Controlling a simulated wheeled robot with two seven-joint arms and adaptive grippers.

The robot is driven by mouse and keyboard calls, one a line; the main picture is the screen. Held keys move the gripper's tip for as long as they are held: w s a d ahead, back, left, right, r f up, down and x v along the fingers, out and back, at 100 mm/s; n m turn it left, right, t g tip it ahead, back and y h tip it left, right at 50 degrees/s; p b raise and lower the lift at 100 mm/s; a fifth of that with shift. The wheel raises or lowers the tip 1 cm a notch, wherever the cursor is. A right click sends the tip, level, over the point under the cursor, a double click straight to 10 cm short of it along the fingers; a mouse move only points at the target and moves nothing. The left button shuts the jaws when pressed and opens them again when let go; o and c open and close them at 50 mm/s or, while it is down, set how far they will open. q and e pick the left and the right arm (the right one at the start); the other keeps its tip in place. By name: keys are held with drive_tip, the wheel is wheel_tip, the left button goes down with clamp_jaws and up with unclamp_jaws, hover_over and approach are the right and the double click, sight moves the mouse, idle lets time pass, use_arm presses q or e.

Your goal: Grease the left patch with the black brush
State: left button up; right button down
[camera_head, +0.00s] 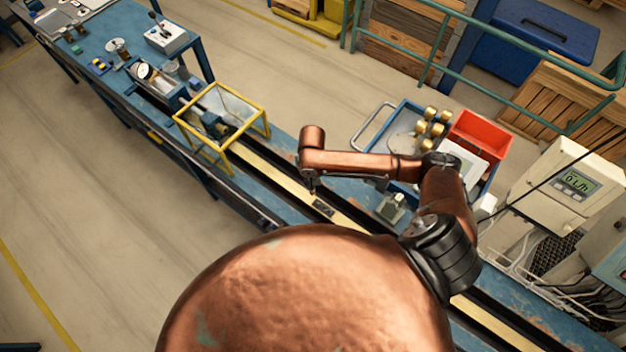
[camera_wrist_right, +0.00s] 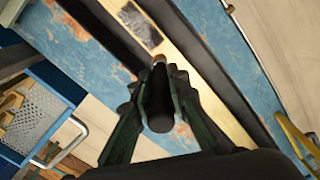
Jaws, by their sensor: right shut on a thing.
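My right gripper (camera_head: 312,182) is over the long bench, pointing down near the pale strip. In the wrist view the right gripper (camera_wrist_right: 159,98) is shut around the black brush (camera_wrist_right: 160,118), a dark round handle with a small tan tip. A dark grey, mottled patch (camera_wrist_right: 141,24) lies on the pale strip, a short way beyond the brush tip in that view. The patch also shows in the head view (camera_head: 323,208), just below and right of the gripper. I cannot tell whether the tip touches the strip. No second patch is visible. My left gripper is not in view.
The pale strip (camera_head: 262,170) runs along the worn blue bench between dark rails. A yellow frame (camera_head: 222,122) stands over it at left. A blue cart holds brass cylinders (camera_head: 430,127) and a red bin (camera_head: 482,136). A meter box (camera_head: 575,184) stands at right.

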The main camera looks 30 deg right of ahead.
drive_tip(key=shift+s+r, duration=0.1)
drive_tip(key=shift+r, duration=0.85)
